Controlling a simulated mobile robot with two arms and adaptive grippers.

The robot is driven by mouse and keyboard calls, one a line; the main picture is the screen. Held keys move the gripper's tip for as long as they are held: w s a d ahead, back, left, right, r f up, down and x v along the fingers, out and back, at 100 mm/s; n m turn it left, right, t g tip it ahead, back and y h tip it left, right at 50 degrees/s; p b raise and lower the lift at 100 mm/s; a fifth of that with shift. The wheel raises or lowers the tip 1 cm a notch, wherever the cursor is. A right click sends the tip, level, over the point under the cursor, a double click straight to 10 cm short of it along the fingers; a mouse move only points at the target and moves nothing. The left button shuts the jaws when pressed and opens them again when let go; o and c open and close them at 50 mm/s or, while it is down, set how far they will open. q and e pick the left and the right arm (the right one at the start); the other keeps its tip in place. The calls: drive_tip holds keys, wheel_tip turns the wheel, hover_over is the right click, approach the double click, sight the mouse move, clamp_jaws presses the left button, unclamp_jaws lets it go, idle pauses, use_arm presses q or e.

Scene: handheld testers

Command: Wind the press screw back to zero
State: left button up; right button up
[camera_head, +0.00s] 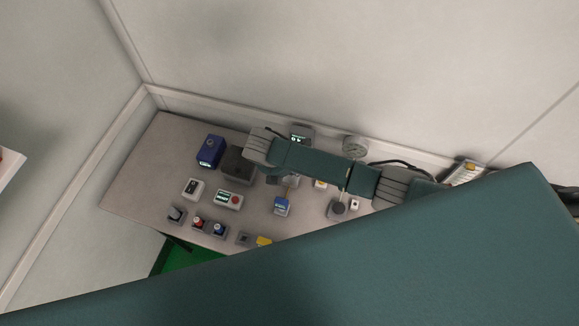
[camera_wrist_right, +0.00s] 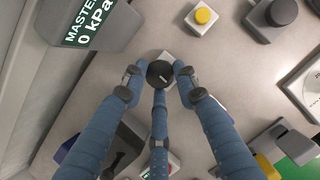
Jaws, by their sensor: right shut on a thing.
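A round black knob (camera_wrist_right: 160,72) with a short white mark sits on a small light grey base (camera_wrist_right: 174,58) in the right wrist view; it looks like the press screw. The blue fingers of my right gripper (camera_wrist_right: 158,79) are closed around the knob from several sides. A grey display box (camera_wrist_right: 95,22) reading "MASTER 0 kPa" stands at upper left of that view. In the head view, the display (camera_head: 301,134) shows behind my right arm. That arm hides the knob and most of the gripper there. My left gripper is not in view.
Around the work area are a blue box (camera_head: 210,151), a dark grey box (camera_head: 237,163), a small tester (camera_head: 228,199), a red button (camera_head: 198,223) and a yellow button (camera_wrist_right: 202,16). The table's left end (camera_head: 145,190) is bare. My teal arm covers the foreground.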

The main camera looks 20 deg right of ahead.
drive_tip(key=shift+s+d+f, duration=0.15)
drive_tip(key=o, duration=1.1)
drive_tip(key=shift+o, duration=0.2)
drive_tip(key=shift+a+r, duration=0.2)
drive_tip(key=shift+r, duration=0.25)
drive_tip(key=v, duration=1.1)
drive_tip(key=shift+d+r, duration=0.1)
